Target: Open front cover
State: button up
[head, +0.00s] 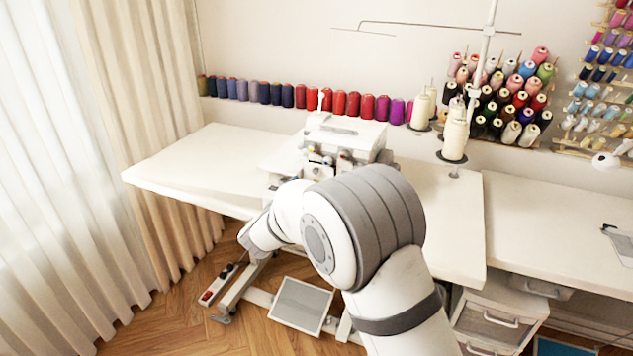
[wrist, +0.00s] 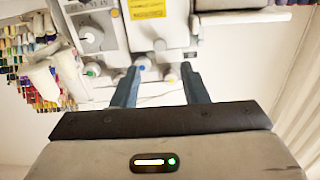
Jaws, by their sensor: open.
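The white sewing machine (head: 345,132) stands on the table in the head view, its lower front mostly hidden behind my arm. The wrist view appears upside down and shows the machine's front (wrist: 108,35) close up, with a round dial, a yellow label and several coloured knobs. The front cover's edges are not clear in either view. My gripper (wrist: 158,78) is open, its two dark fingers apart and pointing at the machine front. Nothing is between the fingers. I cannot tell whether they touch the machine. In the head view my gripper is hidden by my arm.
The white table (head: 190,160) has free room left of the machine. Thread cones (head: 455,135) on a tall stand are right of it. A row of spools (head: 262,92) lines the wall behind. A drawer unit (head: 500,315) is lower right, and curtains (head: 140,110) hang left.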

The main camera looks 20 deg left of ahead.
aim_at(315, 172)
jog(key=w, duration=0.7)
jog(key=shift+w+d+f, duration=0.1)
jog(key=shift+w+f, duration=0.05)
jog(key=shift+f, duration=0.15)
jog(key=shift+c, duration=0.2)
grip_shut()
